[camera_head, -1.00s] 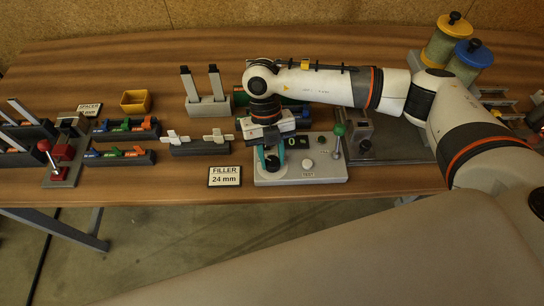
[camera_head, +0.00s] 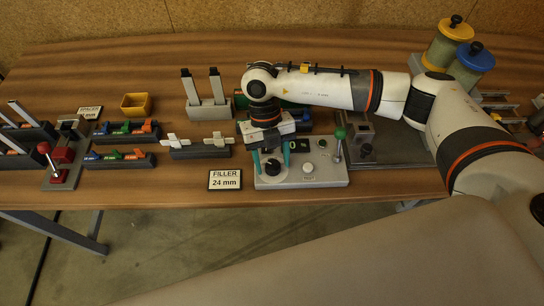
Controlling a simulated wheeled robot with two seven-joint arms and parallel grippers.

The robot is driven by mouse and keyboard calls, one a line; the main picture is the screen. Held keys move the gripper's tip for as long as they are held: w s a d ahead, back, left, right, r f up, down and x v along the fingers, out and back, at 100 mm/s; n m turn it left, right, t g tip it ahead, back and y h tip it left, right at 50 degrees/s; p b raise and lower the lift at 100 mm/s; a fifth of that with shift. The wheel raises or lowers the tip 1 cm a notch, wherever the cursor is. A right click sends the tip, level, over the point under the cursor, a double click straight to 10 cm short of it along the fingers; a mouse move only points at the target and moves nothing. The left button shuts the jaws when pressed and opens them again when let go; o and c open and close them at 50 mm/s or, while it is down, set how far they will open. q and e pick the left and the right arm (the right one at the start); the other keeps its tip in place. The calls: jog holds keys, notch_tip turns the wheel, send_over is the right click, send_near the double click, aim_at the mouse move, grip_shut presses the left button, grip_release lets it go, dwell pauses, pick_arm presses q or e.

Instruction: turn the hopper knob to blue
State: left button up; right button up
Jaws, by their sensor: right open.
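The gripper is open; I cannot tell whether a finger touches the knob. Which color the knob points to is too small to read. Two hoppers stand at the back right, one with a yellow lid (camera_head: 456,27) and one with a blue lid (camera_head: 475,56). My left gripper is not in view.
Racks of colored pieces (camera_head: 120,158) and a red-knobbed lever (camera_head: 45,147) are farther left.

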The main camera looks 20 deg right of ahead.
jog(key=shift+r, duration=0.1)
jog(key=b+v, duration=0.3)
jog(key=v, duration=0.9)
